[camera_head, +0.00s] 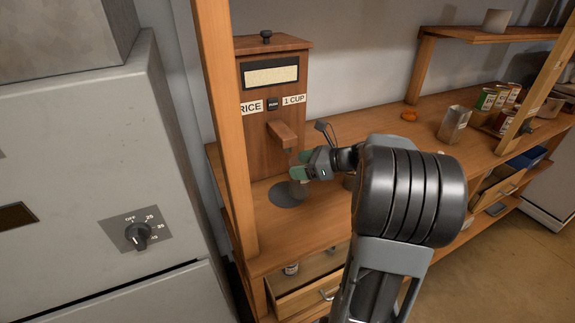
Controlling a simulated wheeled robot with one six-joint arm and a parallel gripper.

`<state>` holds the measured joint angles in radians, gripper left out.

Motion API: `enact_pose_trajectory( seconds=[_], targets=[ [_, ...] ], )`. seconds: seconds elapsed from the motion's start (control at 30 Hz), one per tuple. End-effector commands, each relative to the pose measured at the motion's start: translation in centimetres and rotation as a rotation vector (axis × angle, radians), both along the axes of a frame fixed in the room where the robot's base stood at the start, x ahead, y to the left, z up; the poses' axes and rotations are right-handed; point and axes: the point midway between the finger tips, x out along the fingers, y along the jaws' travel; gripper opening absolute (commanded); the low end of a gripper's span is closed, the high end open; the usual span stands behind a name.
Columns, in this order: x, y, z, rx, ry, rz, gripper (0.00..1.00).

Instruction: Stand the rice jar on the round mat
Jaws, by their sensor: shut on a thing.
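The round mat (284,196) is a dark grey disc on the wooden counter, in front of the rice dispenser. My gripper (297,167), with green finger pads, is above the mat's right back part, just under the dispenser's spout. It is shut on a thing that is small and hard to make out. I take this for the rice jar (299,187), a pale, clear shape at the mat's right side. I cannot tell whether its base touches the mat.
The wooden rice dispenser (272,100) stands behind the mat, its spout (284,134) jutting forward. A wooden post (226,130) rises at left. A metal canister (454,124) and several tins stand farther right. An open drawer (305,287) is below the counter.

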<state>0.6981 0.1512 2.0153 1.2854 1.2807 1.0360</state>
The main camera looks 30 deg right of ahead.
Motion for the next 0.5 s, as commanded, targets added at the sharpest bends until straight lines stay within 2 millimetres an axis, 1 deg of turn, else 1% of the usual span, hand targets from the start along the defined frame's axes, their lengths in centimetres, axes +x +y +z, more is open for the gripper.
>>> enact_pose_trajectory(
  seconds=[0.27, 0.47, 0.5],
  targets=[
    [1.0, 1.0, 0.1, 0.001, -0.002, 0.002, 0.20],
    [3.0, 3.1, 0.2, 0.001, -0.002, 0.006, 0.20],
    [3.3, 3.4, -0.2, 0.001, 0.001, 0.004, 0.20]
  ],
)
